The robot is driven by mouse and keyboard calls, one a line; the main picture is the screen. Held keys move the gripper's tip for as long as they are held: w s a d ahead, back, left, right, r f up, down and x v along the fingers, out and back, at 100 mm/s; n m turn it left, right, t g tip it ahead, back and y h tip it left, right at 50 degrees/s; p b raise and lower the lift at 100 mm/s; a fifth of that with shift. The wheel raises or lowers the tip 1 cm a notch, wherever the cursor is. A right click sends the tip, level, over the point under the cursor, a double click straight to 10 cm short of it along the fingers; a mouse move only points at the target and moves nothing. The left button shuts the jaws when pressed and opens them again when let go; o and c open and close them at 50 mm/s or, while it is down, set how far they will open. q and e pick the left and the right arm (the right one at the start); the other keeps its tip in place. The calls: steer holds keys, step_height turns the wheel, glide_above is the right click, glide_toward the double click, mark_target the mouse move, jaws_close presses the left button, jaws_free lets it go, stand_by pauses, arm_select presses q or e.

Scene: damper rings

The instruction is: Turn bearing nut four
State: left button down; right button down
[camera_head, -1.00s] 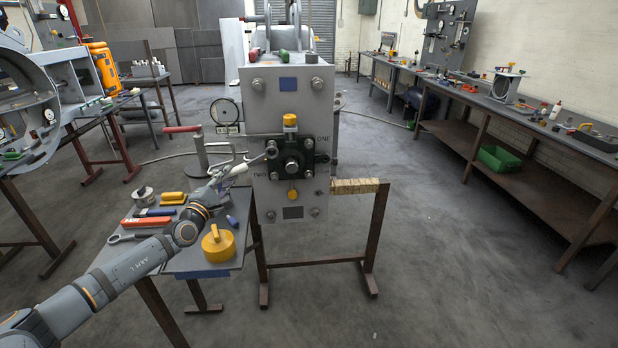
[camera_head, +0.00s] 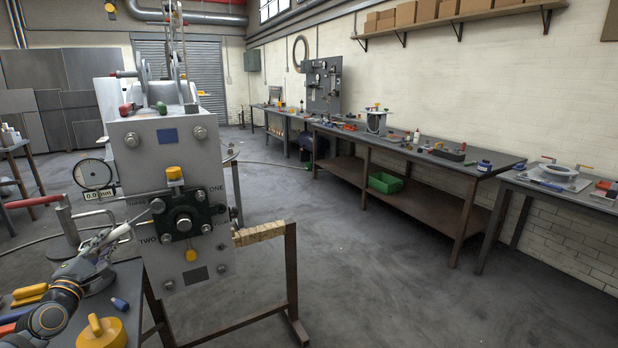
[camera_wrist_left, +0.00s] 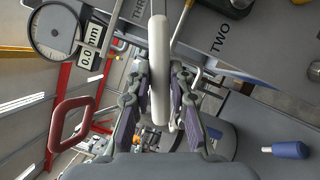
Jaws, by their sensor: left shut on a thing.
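A grey block stand (camera_head: 150,260) carries a black square plate (camera_head: 207,212) with a central nut (camera_head: 184,225) and smaller nuts at its corners. ONE is printed at upper right, TWO at lower left; the lettering at upper left is partly covered, and any lower-right label is unclear. My left gripper (camera_head: 106,243) is shut on the pale handle of a wrench-like tool (camera_wrist_left: 159,60). The tool's far end (camera_head: 157,205) is at the plate's upper-left corner; I cannot tell whether it is seated on a nut. My right gripper is out of view.
A dial gauge (camera_head: 93,174) and a red-handled lever (camera_head: 34,201) stand left of the block. A yellow knobbed cap (camera_head: 102,332) and a blue-handled tool (camera_wrist_left: 286,150) lie on the small table. A wooden bar (camera_head: 260,233) sticks out right. The floor to the right is clear.

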arm_select(q)
steer(key=shift+s+d+r+p, duration=0.1)
steer(key=shift+p, duration=0.2)
steer(key=s+p, duration=0.1)
steer(key=s+d+p, duration=0.1)
steer(key=p, duration=0.1)
steer(key=shift+s+d, duration=0.2)
steer(key=shift+s, duration=0.1)
steer(key=w+b, duration=0.1)
steer(key=b, duration=0.1)
steer(key=w+a+b, duration=0.1)
steer(key=b, duration=0.1)
steer(key=w+a+b, duration=0.1)
steer(key=b, duration=0.1)
steer(key=shift+w+a+f, duration=0.1)
steer(key=shift+w+f, duration=0.2)
steer(key=shift+w, duration=0.1)
steer(key=r+p, duration=0.1)
steer(key=r+m+p, duration=0.1)
steer(key=r+p, duration=0.1)
steer(key=p, duration=0.1)
steer(key=shift+a+g, duration=0.3)
steer(key=shift+a, duration=0.05)
steer(key=shift+r+m+p, duration=0.15)
steer(key=shift+m+p, duration=0.45)
